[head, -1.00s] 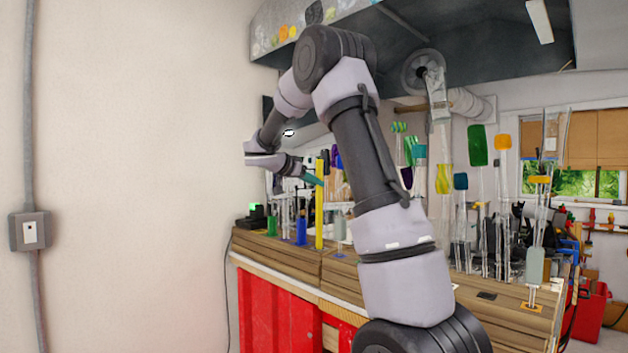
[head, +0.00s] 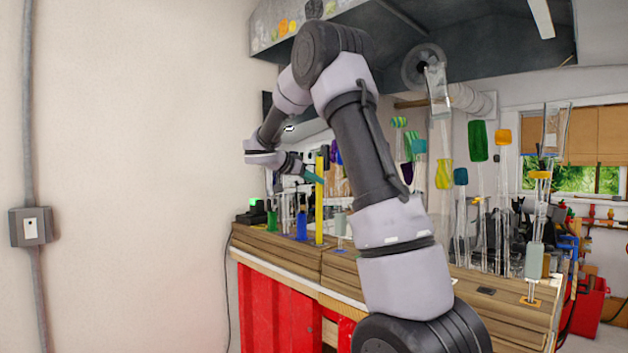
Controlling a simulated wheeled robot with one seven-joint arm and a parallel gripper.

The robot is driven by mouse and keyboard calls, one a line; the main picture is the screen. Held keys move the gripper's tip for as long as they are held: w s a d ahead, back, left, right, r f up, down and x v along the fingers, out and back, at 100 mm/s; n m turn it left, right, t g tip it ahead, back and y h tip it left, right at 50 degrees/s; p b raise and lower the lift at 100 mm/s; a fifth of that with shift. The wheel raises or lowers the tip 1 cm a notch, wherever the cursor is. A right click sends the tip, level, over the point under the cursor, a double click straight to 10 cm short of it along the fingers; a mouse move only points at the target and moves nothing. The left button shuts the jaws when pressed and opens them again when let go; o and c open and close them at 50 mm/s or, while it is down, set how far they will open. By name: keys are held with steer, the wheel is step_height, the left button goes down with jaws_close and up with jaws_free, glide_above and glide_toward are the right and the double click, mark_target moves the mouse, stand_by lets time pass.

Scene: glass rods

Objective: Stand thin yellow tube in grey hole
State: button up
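A thin yellow tube (head: 320,200) stands upright at the back left of the wooden bench top. My gripper (head: 312,177) is at the upper part of this tube, with teal fingers beside it. The fingertips are small and partly hidden, so I cannot tell whether they are shut on the tube or only next to it. The foot of the tube appears to meet the bench top. A small dark grey square patch (head: 486,291) lies on the front right of the bench; I cannot tell whether it is the grey hole.
A blue tube (head: 302,225) and a green one (head: 272,218) stand left of the yellow tube. A plain wall (head: 130,170) is at left. My arm hides the bench's middle.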

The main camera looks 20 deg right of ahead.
steer(key=o, duration=0.5)
